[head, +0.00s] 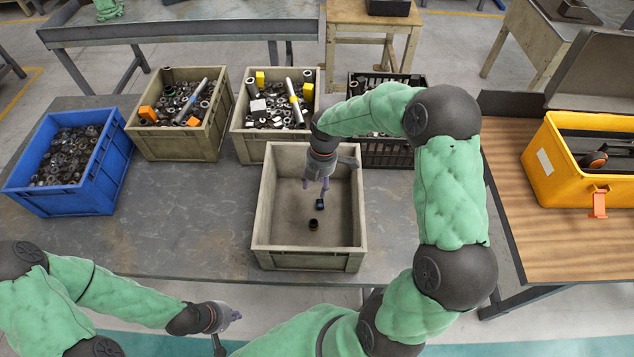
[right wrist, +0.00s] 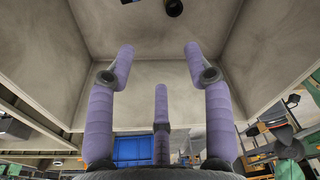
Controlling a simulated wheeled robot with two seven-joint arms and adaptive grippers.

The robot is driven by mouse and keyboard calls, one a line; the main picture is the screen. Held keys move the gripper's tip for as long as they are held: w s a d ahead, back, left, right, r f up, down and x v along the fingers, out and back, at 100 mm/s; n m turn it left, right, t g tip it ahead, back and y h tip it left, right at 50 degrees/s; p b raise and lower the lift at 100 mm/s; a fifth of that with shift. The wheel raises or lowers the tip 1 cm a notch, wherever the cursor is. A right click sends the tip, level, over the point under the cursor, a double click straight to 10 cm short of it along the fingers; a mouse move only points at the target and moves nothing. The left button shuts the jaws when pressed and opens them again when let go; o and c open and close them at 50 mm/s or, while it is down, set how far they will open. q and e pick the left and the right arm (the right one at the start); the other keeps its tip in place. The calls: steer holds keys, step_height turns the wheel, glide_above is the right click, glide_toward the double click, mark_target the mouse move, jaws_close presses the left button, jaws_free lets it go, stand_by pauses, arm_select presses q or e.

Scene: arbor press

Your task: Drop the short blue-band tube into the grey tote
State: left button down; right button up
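The grey tote (head: 310,262) stands at the front middle of the table. A short dark tube with a blue band (head: 320,204) shows inside it, just below my right gripper (head: 318,184); I cannot tell whether it rests on the floor. A second dark piece with a yellowish band (head: 313,225) is nearer the tote's front wall. My right gripper is open over the tote, its fingers spread with nothing between them in the right wrist view (right wrist: 160,75). A dark round end (right wrist: 174,7) shows at that view's top edge. My left gripper (head: 232,314) is off the table's front edge, its fingers too small to judge.
A blue bin (head: 92,190) of metal parts is at left. Two beige bins (head: 175,148) (head: 250,148) with mixed parts and a black crate (head: 385,152) stand behind the tote. A yellow case (head: 555,160) is on the wooden bench at right. The table left of the tote is clear.

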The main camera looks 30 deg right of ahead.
step_height(320, 180, up, 12)
steer(key=d, duration=0.1)
steer(key=shift+d, duration=0.2)
stand_by(0.3)
stand_by(0.5)
